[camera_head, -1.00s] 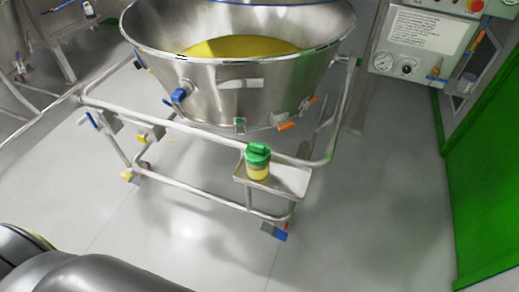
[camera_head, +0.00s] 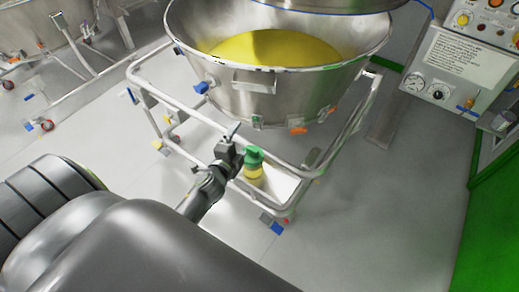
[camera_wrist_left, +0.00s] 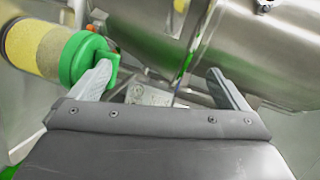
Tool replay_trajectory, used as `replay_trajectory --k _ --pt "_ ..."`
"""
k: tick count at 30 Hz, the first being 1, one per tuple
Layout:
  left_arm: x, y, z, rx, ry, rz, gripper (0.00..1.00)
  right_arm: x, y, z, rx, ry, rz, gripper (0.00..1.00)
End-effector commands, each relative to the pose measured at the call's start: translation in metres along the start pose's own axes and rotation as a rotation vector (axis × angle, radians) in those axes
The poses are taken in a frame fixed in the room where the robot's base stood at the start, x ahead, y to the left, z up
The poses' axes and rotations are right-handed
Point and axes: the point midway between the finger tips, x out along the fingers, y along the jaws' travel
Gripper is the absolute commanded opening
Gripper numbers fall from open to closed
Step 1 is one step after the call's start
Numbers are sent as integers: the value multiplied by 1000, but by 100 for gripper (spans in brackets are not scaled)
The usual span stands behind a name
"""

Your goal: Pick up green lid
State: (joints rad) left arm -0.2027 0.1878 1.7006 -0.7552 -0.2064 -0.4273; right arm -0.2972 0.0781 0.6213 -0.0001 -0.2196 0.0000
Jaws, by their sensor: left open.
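The green lid (camera_head: 254,156) sits on a small jar (camera_head: 254,173) with yellow contents, which stands on the little shelf of the steel bowl's frame. The lid also shows in the left wrist view (camera_wrist_left: 84,58), at the left, with the jar lying sideways in that picture. My left gripper (camera_head: 236,152) is beside the lid, just to its left in the head view. In the wrist view its two fingers (camera_wrist_left: 165,78) are spread, and one finger overlaps the lid's edge; I cannot tell whether they touch. Nothing is between the fingers. My right gripper is not in view.
A large steel bowl (camera_head: 225,88) with yellow powder (camera_head: 275,48) stands in a wheeled tubular frame (camera_head: 190,112) right behind the jar. The frame's rail runs close to my left gripper. A control panel (camera_head: 462,62) and green door (camera_head: 495,215) are at the right. The floor at lower right is clear.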

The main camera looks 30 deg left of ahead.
Motion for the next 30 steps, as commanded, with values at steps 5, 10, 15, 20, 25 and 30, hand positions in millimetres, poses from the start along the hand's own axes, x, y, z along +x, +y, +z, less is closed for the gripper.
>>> replay_trajectory --k 5,10,15,20,25,30 --pt "16 -44 -42 273 176 -148 97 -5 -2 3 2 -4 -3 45" --pt "24 -83 -102 674 411 -338 97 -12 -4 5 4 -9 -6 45" --pt "21 -94 -159 1158 682 -522 97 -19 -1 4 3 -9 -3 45" --pt "17 -82 -185 1605 942 -639 97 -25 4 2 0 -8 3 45" --pt "19 -63 -176 2047 1242 -676 97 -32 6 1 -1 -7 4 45" --pt "26 -60 -135 2414 1588 -586 97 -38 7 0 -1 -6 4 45"
